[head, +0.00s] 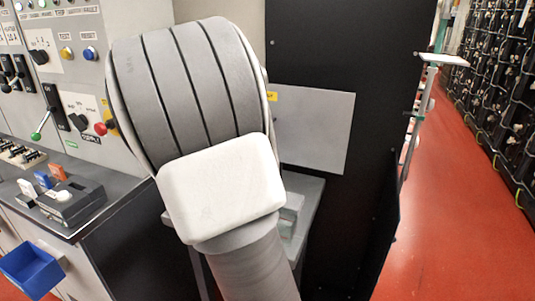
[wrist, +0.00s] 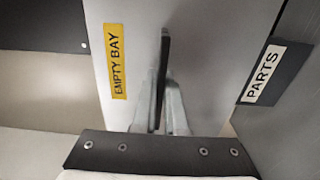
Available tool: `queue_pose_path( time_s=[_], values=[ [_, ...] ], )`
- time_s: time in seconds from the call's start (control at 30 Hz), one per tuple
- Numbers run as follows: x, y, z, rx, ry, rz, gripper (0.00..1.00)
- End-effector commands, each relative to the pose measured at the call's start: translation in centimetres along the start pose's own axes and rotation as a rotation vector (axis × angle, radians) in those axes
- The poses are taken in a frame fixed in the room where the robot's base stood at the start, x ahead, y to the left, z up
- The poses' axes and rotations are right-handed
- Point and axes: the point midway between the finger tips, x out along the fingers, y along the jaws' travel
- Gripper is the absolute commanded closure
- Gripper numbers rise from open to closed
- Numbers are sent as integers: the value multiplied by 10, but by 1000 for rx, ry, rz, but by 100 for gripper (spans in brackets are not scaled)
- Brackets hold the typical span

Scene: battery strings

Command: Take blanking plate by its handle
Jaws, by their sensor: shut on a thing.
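The blanking plate (wrist: 210,50) is a flat light grey panel with a yellow "EMPTY BAY" label (wrist: 117,62). It also shows in the head view (head: 322,128), upright against a black cabinet front and partly hidden by my arm. Its handle (wrist: 165,50) is a thin dark bar standing out from the plate. My gripper (wrist: 161,92) is shut on the handle, one grey finger on each side of it. In the head view my arm hides the gripper and the handle.
A grey stand (head: 308,190) is below the plate, with a "PARTS" label (wrist: 263,74) beside the plate in the wrist view. A control panel (head: 75,60) and a blue bin (head: 32,268) are at left. Red floor (head: 440,220) is open at right, beside black racks (head: 505,90).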

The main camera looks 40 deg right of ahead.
Motion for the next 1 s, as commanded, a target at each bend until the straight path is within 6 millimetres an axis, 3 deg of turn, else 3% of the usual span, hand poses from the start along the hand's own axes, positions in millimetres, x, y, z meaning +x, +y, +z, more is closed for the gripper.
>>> queue_pose_path(
  time_s=[1.0],
  values=[
    [-47,2,0,3,0,3,100]
  ],
)
